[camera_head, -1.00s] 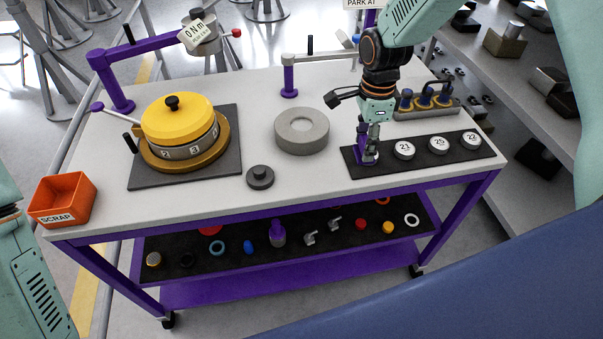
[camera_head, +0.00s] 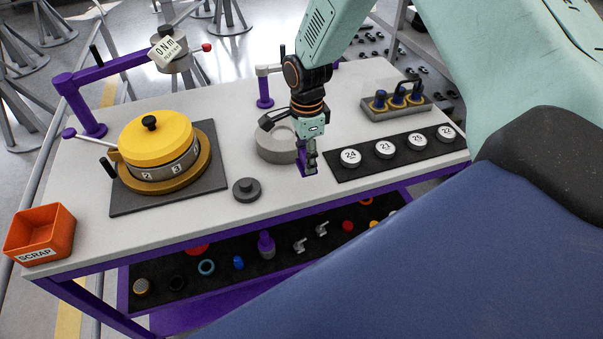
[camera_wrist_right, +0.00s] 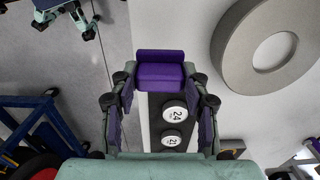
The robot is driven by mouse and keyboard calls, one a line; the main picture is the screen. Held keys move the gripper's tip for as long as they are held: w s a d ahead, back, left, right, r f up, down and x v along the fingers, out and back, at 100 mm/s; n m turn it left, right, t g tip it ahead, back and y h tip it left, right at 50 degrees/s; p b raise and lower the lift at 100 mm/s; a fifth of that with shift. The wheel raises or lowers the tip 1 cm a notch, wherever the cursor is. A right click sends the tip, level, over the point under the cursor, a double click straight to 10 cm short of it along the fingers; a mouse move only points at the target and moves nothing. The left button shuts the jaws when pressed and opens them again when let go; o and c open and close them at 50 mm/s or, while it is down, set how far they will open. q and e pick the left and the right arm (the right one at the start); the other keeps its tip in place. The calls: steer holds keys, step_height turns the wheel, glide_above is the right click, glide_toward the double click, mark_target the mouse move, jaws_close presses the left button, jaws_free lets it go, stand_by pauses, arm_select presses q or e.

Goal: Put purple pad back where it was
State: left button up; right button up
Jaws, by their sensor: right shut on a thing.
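The purple pad (camera_wrist_right: 160,76) is an L-shaped purple block with a raised lip. In the right wrist view it sits between the fingertips of my right gripper (camera_wrist_right: 160,84), which is shut on it. In the head view the right gripper (camera_head: 309,160) is just left of the black strip's end, in front of the grey ring. The pad (camera_head: 307,169) shows there at the fingertips, partly hidden by them. I cannot tell whether it touches the table.
A grey ring (camera_head: 268,147) lies behind the gripper. A dark grey knob (camera_head: 247,189), yellow-topped fixture (camera_head: 152,140) and orange scrap bin (camera_head: 40,233) stand to the left.

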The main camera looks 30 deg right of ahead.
steer(key=f, duration=0.6)
steer(key=shift+w+d, duration=0.35)
steer(key=shift+s+f, duration=0.15)
steer(key=shift+s+a, duration=0.1)
steer(key=shift+a, duration=0.2)
steer(key=o, duration=1)
steer(key=shift+w+d+f, duration=0.2)
steer(key=shift+w, duration=0.05)
steer(key=shift+c, duration=0.2)
steer(key=shift+o, duration=0.7)
steer(key=shift+s+a+r, duration=0.2)
steer(key=shift+w, duration=0.1)
